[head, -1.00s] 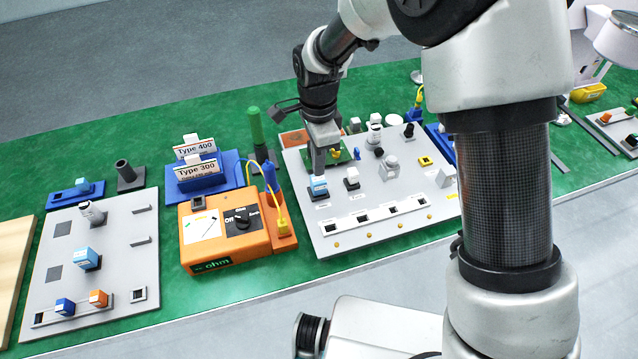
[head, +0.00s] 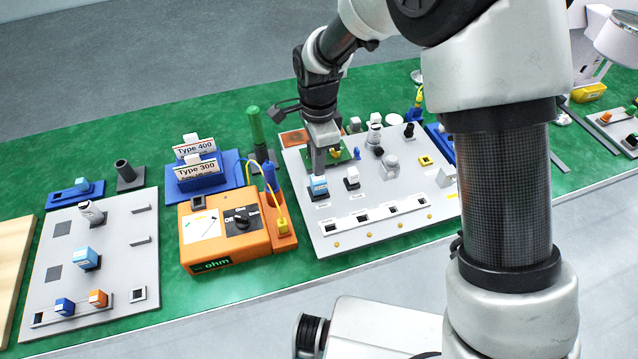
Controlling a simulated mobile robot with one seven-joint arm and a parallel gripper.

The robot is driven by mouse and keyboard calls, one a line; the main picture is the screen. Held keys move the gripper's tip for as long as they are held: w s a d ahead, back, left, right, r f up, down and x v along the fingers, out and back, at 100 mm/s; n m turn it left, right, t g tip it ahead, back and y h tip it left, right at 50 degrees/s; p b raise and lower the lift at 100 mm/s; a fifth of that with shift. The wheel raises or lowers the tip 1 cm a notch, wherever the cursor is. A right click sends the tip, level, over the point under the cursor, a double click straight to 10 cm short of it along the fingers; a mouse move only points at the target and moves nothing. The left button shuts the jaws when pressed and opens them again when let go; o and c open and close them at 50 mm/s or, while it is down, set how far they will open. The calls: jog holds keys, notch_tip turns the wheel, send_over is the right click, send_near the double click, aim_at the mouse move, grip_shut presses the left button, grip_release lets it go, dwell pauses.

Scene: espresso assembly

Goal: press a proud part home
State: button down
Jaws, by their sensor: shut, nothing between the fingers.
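A light blue part (head: 318,184) with a white top stands in a dark socket near the left edge of the grey panel (head: 330,243) at the right. My gripper (head: 319,173) is shut and points down right above the blue part. Its fingertips appear to meet the part's top, though I cannot tell touch from a small gap. The fingers partly cover the top of the part. How deep the part sits in its socket is too small to tell.
The orange meter box (head: 238,257) with a knob and yellow lead is at the left. A second grey panel (head: 128,250) with blue and orange parts lies farther left. Blue Type 300 and Type 400 holders (head: 228,162) stand behind the box.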

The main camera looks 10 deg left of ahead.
jog(key=shift+f+b, duration=0.8)
jog(key=shift+f, duration=0.4)
jog(key=shift+r+p, duration=2.05)
jog(key=shift+r, duration=1)
